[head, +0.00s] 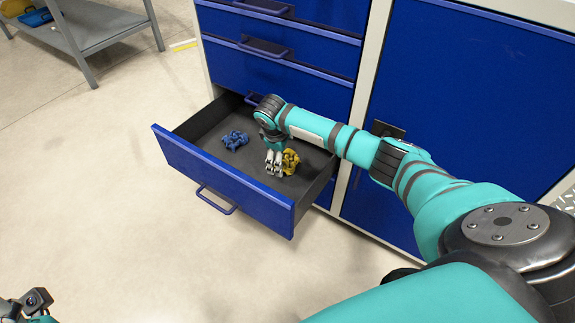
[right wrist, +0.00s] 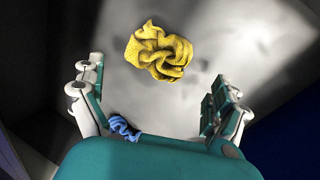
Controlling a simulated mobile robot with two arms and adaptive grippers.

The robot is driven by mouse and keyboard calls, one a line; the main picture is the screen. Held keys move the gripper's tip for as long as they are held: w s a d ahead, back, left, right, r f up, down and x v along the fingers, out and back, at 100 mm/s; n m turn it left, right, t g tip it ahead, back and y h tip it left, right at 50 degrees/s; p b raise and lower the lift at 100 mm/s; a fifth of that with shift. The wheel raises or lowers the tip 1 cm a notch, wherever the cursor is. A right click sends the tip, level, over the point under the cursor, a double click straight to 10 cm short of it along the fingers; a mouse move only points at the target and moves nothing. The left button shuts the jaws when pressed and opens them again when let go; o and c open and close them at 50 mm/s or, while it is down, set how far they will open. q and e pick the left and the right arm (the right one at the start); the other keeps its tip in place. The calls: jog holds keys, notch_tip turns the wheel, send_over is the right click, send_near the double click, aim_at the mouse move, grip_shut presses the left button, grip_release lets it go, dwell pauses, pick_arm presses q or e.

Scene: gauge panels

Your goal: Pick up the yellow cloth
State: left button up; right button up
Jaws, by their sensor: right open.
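The crumpled yellow cloth (head: 291,161) lies on the floor of an open blue drawer (head: 228,180), toward its right side. In the right wrist view the yellow cloth (right wrist: 159,51) is ahead of the fingers and between their lines, touched by neither. My right gripper (head: 274,163) reaches down into the drawer beside the cloth and partly covers it in the head view. Its fingers (right wrist: 155,100) are spread and empty in the right wrist view. My left gripper is not clearly in view; only part of my left arm shows at the bottom left corner.
A crumpled blue cloth (head: 235,140) lies further left in the drawer; it also shows in the right wrist view (right wrist: 123,128). Drawer walls surround the gripper. Closed drawers (head: 275,75) and a blue cabinet door (head: 470,100) stand behind. A grey shelf (head: 90,28) is at upper left.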

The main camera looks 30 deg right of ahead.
aim_at(287, 160)
jog(key=b+x, duration=0.2)
jog(key=x, duration=0.1)
jog(key=b+x, duration=0.1)
jog(key=x, duration=0.1)
jog(key=shift+s+d+r, duration=0.1)
jog(key=shift+s+d, duration=0.2)
jog(key=shift+d, duration=0.05)
jog(key=c, duration=0.6)
